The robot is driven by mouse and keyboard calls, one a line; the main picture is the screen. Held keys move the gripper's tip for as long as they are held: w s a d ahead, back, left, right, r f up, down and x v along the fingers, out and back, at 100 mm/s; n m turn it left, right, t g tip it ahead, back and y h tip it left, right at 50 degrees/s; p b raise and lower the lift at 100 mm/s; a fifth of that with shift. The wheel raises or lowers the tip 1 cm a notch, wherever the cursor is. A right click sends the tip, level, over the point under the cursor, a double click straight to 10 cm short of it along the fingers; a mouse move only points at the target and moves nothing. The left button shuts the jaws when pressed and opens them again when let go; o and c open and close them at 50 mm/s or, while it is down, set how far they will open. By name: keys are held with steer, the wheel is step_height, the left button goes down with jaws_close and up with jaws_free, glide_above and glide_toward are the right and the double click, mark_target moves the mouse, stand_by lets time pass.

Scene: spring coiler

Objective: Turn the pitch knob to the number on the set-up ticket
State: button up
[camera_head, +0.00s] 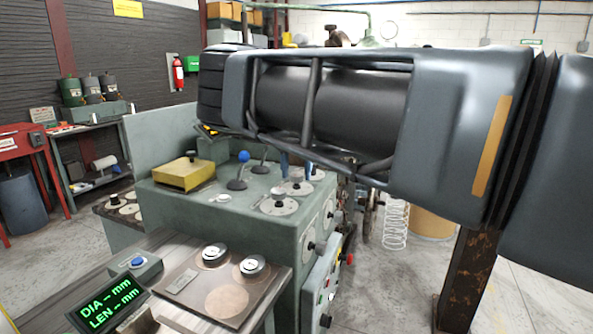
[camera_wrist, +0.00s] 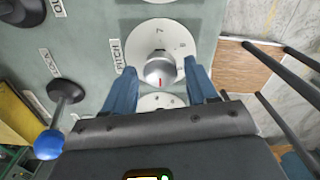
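The pitch knob (camera_wrist: 160,70) is a round silver knob with a red mark, standing on a white numbered dial (camera_wrist: 143,38) in the wrist view. The red mark faces the bottom of that picture. A 7 shows at the dial's upper right; other numbers are hard to read. A label reading PITCH (camera_wrist: 117,55) is beside the dial. My gripper (camera_wrist: 159,67) is open, its two blue fingers on either side of the knob with gaps between. In the head view the blue fingers (camera_head: 284,166) are over the machine top, partly behind my arm. I cannot make out a set-up ticket's number.
A blue-ball lever (camera_head: 243,157) stands near the dials; its ball also shows in the wrist view (camera_wrist: 48,145). A yellow box (camera_head: 184,174) sits on the green machine (camera_head: 170,204). A display (camera_head: 109,302) reads DIA – mm, LEN – mm. Another dial (camera_wrist: 150,102) is close below the knob.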

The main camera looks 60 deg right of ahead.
mark_target(297, 174)
steer(key=shift+o, duration=0.5)
steer(key=shift+r, duration=0.1)
step_height(297, 174, up, 8)
steer(key=shift+f+b, duration=0.2)
steer(key=shift+b, duration=0.3)
